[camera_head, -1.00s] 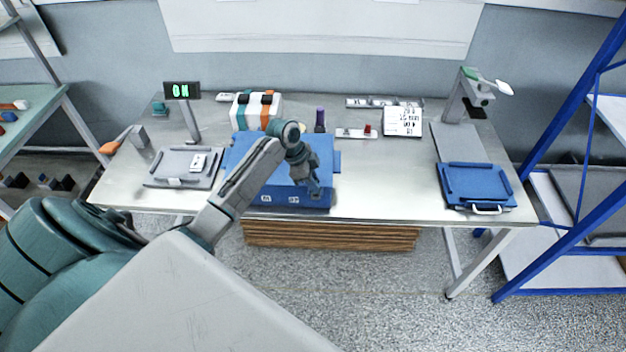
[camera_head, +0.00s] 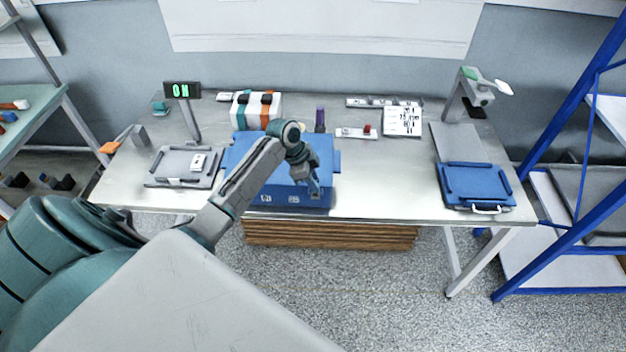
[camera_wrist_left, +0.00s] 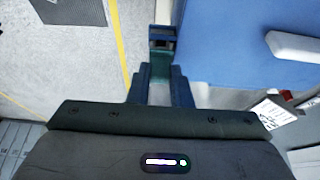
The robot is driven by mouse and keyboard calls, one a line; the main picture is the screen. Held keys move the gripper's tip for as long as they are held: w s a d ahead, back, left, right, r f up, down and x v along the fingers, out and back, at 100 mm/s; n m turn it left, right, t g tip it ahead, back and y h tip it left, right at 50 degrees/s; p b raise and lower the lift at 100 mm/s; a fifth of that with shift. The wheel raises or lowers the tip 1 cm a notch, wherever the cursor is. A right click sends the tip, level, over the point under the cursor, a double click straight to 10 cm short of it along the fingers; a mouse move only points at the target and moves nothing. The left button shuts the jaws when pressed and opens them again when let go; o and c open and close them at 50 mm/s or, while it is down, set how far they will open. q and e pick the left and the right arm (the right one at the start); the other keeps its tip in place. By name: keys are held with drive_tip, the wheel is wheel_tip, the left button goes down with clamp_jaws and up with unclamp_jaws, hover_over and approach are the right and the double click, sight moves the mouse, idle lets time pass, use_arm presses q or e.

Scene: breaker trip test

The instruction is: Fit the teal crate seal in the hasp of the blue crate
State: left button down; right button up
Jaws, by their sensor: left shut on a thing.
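The blue crate (camera_head: 234,157) stands near the front edge of the table, left of its middle. My left gripper (camera_head: 315,192) hangs at the right end of its front side. In the left wrist view, the crate's blue top (camera_wrist_left: 235,40) fills the upper right, and a dark blue hasp-like bracket (camera_wrist_left: 162,40) juts from its edge. My left gripper (camera_wrist_left: 160,90) is shut on the teal crate seal (camera_wrist_left: 159,72), seen as a small teal piece between the fingers. The seal's far end meets or overlaps the bracket; I cannot tell whether it is inside. My right gripper is out of view.
A grey tray (camera_head: 158,181) lies left of the crate. A white box with coloured stripes (camera_head: 243,112) and a purple cylinder (camera_head: 320,118) stand behind it. A blue case with a handle (camera_head: 480,182) lies at the right. The table between is clear.

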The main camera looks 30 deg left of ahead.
use_arm(q)
drive_tip(key=shift+f+b, duration=0.35)
drive_tip(key=shift+f, duration=0.55)
idle(0.3)
drive_tip(key=c, duration=1.2)
unclamp_jaws()
drive_tip(key=shift+r, duration=0.15)
drive_tip(key=shift+c, duration=0.2)
drive_tip(key=b+v, duration=0.3)
drive_tip(key=v, duration=0.7)
drive_tip(key=shift+r+b, duration=0.4)
drive_tip(key=shift+s, duration=0.15)
